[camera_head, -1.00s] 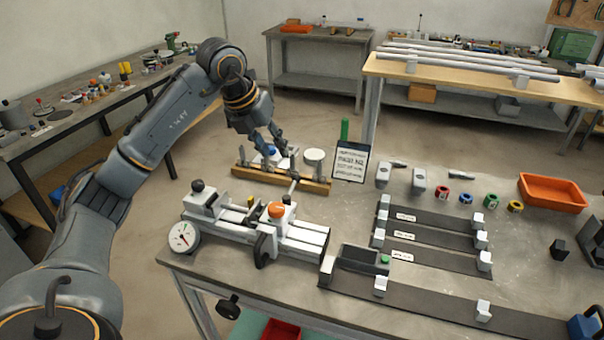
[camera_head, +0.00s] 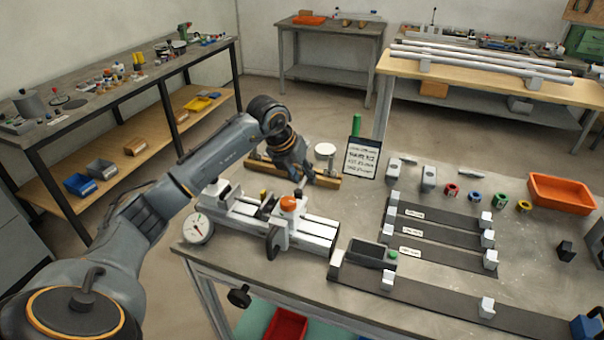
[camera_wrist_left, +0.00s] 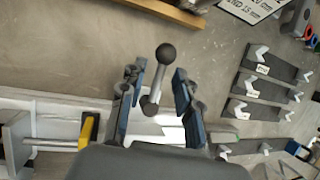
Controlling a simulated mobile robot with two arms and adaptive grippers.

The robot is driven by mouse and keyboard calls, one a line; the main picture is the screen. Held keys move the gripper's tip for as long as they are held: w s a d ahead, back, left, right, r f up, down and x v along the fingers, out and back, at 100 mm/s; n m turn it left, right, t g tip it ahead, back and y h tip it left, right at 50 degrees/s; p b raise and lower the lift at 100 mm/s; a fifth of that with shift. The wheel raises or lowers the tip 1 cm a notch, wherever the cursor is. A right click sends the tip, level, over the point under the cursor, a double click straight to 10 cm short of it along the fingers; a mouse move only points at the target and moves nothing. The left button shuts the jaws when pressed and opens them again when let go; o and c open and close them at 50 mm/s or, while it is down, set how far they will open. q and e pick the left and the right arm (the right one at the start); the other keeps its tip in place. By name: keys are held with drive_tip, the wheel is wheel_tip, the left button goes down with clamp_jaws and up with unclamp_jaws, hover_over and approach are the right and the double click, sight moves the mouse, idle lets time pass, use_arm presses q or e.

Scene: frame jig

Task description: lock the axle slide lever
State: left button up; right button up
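The white jig (camera_head: 318,225) stands near the table's front left edge, with a dial, an orange knob (camera_head: 289,203) and a black handwheel. The slide lever, a short grey rod with a black ball knob (camera_wrist_left: 166,53), rises between my left gripper's fingers in the left wrist view. My left gripper (camera_wrist_left: 158,80) is open around the lever, with a gap on both sides. In the head view this gripper (camera_head: 298,178) is just behind the orange knob and hides much of the lever. My right gripper is not in view.
A wooden bar (camera_head: 325,182) lies behind the jig, and a sign (camera_head: 362,158) stands beside it. A yellow part (camera_wrist_left: 88,128) sits left of the fingers. Dark rails with white blocks (camera_head: 440,238) and an orange bin (camera_head: 561,194) fill the table's right.

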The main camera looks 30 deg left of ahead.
use_arm(q)
drive_tip(key=shift+c, duration=0.9)
clamp_jaws()
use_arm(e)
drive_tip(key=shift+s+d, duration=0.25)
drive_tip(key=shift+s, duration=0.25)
use_arm(q)
drive_tip(key=shift+r, duration=0.1)
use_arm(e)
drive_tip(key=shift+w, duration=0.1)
